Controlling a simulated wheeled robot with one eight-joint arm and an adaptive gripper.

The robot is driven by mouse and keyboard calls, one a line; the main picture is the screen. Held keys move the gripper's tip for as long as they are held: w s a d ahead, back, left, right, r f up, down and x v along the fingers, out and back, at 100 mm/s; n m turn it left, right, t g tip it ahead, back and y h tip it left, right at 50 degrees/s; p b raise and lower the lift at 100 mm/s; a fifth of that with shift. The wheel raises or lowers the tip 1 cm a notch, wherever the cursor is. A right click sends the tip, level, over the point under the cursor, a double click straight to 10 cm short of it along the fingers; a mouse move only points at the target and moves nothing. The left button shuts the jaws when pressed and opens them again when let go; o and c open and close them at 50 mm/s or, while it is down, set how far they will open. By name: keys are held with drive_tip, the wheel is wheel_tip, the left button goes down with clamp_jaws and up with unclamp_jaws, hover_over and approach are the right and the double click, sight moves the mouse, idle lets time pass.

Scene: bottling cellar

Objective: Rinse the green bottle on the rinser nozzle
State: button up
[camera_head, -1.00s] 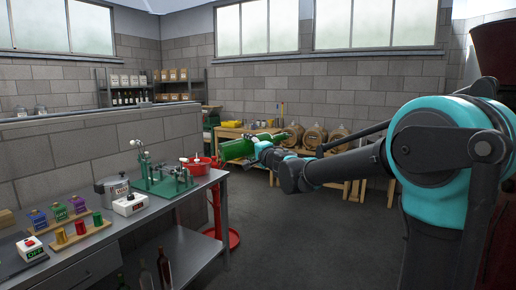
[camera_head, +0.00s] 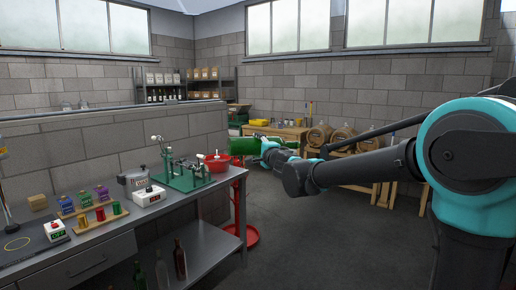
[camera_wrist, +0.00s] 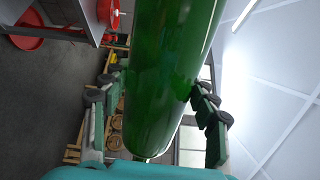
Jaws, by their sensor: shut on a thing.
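The green bottle (camera_head: 243,146) is in my gripper (camera_head: 264,143), out in the air to the right of the bench end. It lies roughly level in the head view. In the wrist view the bottle (camera_wrist: 165,70) fills the middle, with a gripper finger on each side, shut on it. The red rinser bowl (camera_head: 219,164), with a pale upright nozzle (camera_head: 216,154), is at the bench's far right end, left of the bottle. The bottle looks apart from the nozzle; the depth between them is hard to judge. The bottle's mouth is not clear in either view.
A red floor disc (camera_head: 252,236) is below the bowl. Barrels (camera_head: 343,138) stand at the back. The floor right of the bench is open.

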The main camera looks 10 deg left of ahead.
drive_tip(key=shift+m, duration=0.6)
drive_tip(key=m, duration=0.7)
drive_tip(key=shift+m, duration=0.4)
drive_tip(key=m, duration=0.8)
drive_tip(key=shift+r, duration=0.15)
drive_tip(key=shift+r, duration=0.65)
drive_tip(key=shift+w, duration=0.1)
